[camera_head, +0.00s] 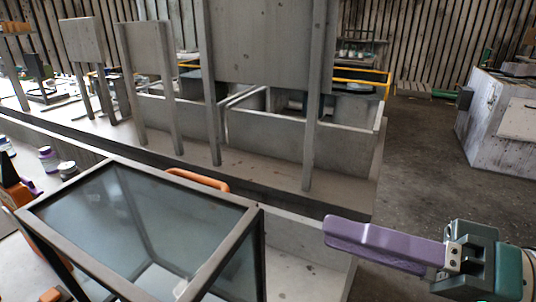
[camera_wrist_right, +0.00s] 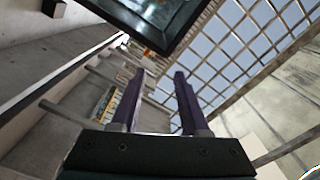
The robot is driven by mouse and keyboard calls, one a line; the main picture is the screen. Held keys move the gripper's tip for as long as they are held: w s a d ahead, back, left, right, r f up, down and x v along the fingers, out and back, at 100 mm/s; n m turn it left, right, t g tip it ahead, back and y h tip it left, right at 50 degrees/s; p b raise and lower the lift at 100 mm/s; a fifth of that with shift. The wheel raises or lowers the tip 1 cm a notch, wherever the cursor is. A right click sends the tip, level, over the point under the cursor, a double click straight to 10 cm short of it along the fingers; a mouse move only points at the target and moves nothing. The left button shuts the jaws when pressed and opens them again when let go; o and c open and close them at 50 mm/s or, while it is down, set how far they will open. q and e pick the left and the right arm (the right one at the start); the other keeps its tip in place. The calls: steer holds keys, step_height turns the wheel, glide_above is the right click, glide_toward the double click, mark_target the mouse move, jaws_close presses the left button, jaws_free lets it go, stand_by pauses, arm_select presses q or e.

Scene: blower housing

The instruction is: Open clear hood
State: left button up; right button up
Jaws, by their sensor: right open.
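The clear hood (camera_head: 140,220) is a box of bluish see-through panels in a dark frame, at the lower left of the head view. It looks closed. An orange handle (camera_head: 198,180) shows behind its far edge. My right gripper (camera_head: 338,232) has purple fingers and is to the right of the hood, apart from it, pointing left. In the right wrist view its two fingers (camera_wrist_right: 159,80) are spread with nothing between them. A dark-framed glassy corner, probably the hood (camera_wrist_right: 155,18), is beyond the fingertips at the top. I cannot make out my left gripper.
A grey concrete bench (camera_head: 270,165) with upright posts and panels runs behind the hood. Small jars (camera_head: 48,158) and a black and orange item (camera_head: 10,185) are at the left. A grey block (camera_head: 500,125) stands at the far right. The floor (camera_head: 415,150) between is clear.

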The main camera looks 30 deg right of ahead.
steer(key=shift+v, duration=0.95)
